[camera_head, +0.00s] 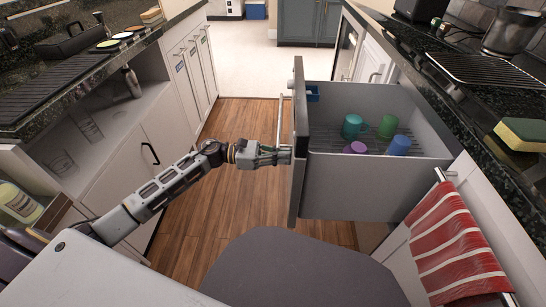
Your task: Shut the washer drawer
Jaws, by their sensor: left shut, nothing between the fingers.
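The washer drawer (345,184) is pulled out from the right-hand counter across the aisle. Its dark front panel (299,150) faces left and has a long metal bar handle (280,118). Several coloured cups stand inside on a rack, among them a teal cup (352,125) and a blue cup (398,145). My left gripper (289,154) is shut and empty, with its fingertips at the outer face of the front panel, seemingly touching it. It sits below the handle's near end. My right gripper is not in view.
A red striped towel (449,245) hangs on the right cabinet near the drawer. The left counter (80,85) has open shelves and cabinet doors below. Bare wooden floor (232,120) lies between the counters.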

